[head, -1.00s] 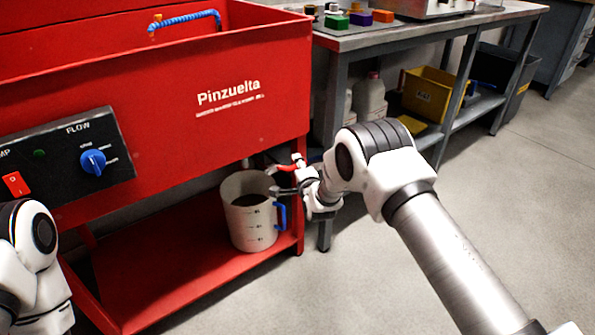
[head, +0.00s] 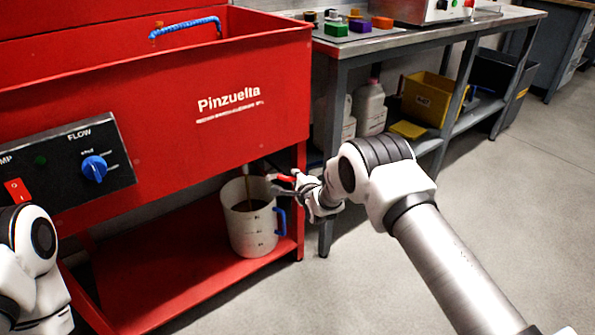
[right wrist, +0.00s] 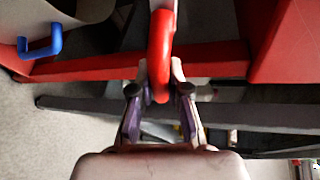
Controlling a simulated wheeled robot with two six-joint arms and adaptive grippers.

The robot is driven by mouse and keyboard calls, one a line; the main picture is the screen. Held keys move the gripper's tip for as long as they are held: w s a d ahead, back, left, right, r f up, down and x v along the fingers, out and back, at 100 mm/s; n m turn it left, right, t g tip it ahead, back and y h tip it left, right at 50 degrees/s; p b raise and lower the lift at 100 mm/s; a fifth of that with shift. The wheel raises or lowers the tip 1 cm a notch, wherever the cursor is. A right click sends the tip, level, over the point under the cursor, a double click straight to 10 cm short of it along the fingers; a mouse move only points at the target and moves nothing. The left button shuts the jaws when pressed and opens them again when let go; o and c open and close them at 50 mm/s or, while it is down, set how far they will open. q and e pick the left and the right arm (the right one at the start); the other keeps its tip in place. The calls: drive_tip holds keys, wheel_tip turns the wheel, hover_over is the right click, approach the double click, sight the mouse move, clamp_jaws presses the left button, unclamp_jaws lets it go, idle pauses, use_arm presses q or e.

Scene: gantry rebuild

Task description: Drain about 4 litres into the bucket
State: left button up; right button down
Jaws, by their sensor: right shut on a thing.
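The white bucket (head: 253,232) with volume marks and a blue handle stands on the red lower shelf under the red tank (head: 200,120). Dark liquid (head: 249,205) lies inside it, and a thin brown stream (head: 248,187) falls into it from above. The marks are too small to read. The red valve lever (head: 286,178) is at the right of the stream; it also shows in the right wrist view (right wrist: 161,50). My right gripper (head: 291,187) is shut on this lever; its fingers in the right wrist view (right wrist: 161,92) flank it. My left gripper is outside the picture.
The flow panel (head: 80,160) with a blue knob and red switch is on the tank front. A grey bench (head: 425,30) stands to the right, with white jugs (head: 370,105) and a yellow bin (head: 430,92) below. The floor at right is clear.

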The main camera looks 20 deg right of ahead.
drive_tip(key=shift+f, duration=0.25)
drive_tip(key=c, duration=1.1)
unclamp_jaws()
drive_tip(key=shift+a, duration=0.1)
drive_tip(key=v, duration=1.2)
drive_tip(key=shift+r, duration=0.1)
